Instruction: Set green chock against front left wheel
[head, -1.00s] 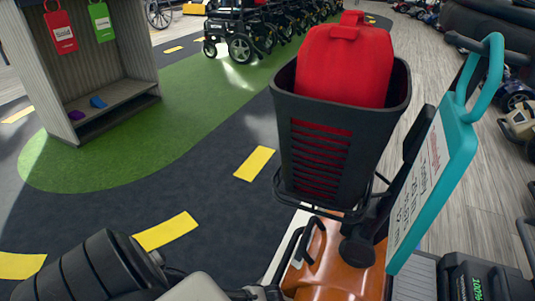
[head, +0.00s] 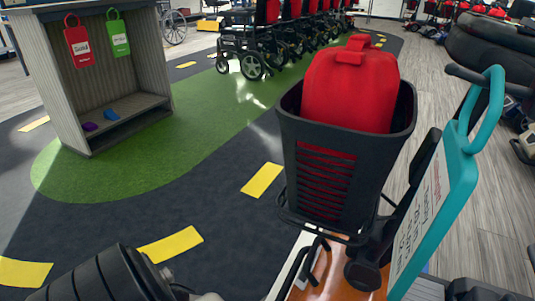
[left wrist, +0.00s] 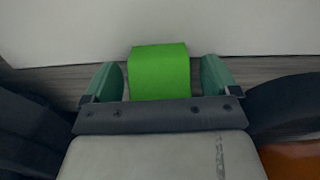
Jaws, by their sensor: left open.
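The green chock (left wrist: 159,75) shows in the left wrist view as a bright green block on the grey floor. My left gripper (left wrist: 160,66) is open, with one teal finger on each side of the chock and a small gap on both sides. A dark rounded shape (left wrist: 288,112), perhaps a wheel, stands right of the gripper, but I cannot tell which wheel it is. The orange scooter (head: 335,278) with a black basket is at the lower right in the head view. Its front left wheel is not clearly seen there. My right gripper is not in view.
A shelf unit (head: 95,75) with hanging tags stands at the upper left. A teal-framed sign (head: 440,190) is at the right. A pale panel (left wrist: 160,25) rises behind the chock. The dark floor left of the scooter is open.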

